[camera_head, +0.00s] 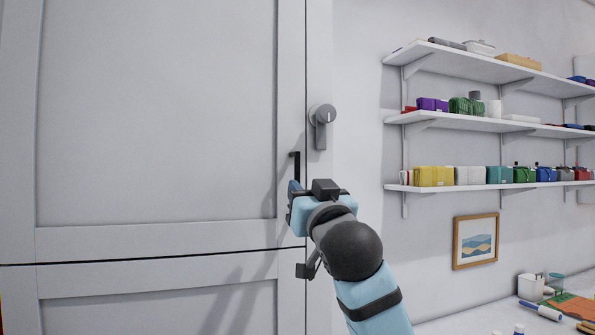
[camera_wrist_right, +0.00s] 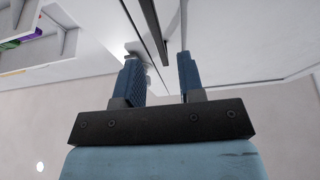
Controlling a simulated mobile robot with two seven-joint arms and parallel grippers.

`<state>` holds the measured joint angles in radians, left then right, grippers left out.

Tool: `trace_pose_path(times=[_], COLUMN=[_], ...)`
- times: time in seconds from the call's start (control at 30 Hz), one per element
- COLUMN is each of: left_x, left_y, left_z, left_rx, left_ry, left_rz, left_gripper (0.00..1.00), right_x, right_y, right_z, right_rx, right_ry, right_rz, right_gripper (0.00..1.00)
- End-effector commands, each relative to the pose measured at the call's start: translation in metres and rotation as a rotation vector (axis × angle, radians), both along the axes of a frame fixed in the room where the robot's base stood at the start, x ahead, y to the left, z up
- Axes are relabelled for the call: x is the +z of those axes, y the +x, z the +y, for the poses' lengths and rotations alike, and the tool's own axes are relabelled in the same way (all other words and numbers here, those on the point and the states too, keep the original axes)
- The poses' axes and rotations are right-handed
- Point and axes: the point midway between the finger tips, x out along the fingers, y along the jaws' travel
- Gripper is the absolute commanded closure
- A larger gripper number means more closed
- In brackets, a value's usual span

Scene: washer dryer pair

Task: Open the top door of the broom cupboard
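The top door (camera_head: 155,110) of the broom cupboard fills the left of the head view and looks closed, flush with its frame. Its dark vertical bar handle (camera_head: 296,160) is near the door's right edge; the lower part is hidden behind my right gripper (camera_head: 293,192). In the right wrist view, my right gripper (camera_wrist_right: 158,62) is open, its two blue fingers apart. The dark handle bar (camera_wrist_right: 149,28) shows between the fingers; I cannot tell whether either touches it. My left gripper is not in view.
A grey turn latch (camera_head: 322,118) is on the frame right of the door. A lower door (camera_head: 150,305) lies below a narrow gap. Wall shelves (camera_head: 470,122) with boxes, a framed picture (camera_head: 475,241) and a cluttered worktop (camera_head: 470,318) are at the right.

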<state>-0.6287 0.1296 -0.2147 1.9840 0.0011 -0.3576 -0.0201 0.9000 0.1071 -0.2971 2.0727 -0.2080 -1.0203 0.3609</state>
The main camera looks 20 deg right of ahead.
Motion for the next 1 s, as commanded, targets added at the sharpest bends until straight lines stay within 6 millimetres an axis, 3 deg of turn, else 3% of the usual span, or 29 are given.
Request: trace_pose_path(times=[0.1,0.3,0.7,0.87,1.0], left_x=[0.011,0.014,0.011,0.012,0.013], left_y=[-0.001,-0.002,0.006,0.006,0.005], left_z=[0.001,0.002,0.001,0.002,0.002], left_rx=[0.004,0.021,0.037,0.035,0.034], left_ry=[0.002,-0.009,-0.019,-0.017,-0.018], left_rz=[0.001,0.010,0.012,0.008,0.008], left_gripper=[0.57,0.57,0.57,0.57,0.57], right_x=[0.012,0.020,0.021,0.020,0.020], right_y=[0.022,0.044,0.051,0.051,0.051], right_z=[0.001,0.001,0.001,0.001,0.001], right_rx=[-0.002,-0.002,-0.001,-0.001,-0.001], right_ry=[-0.002,-0.001,0.000,0.000,0.000], right_rz=[0.002,0.001,0.000,0.000,0.000], right_gripper=[0.64,0.64,0.64,1.00,1.00])
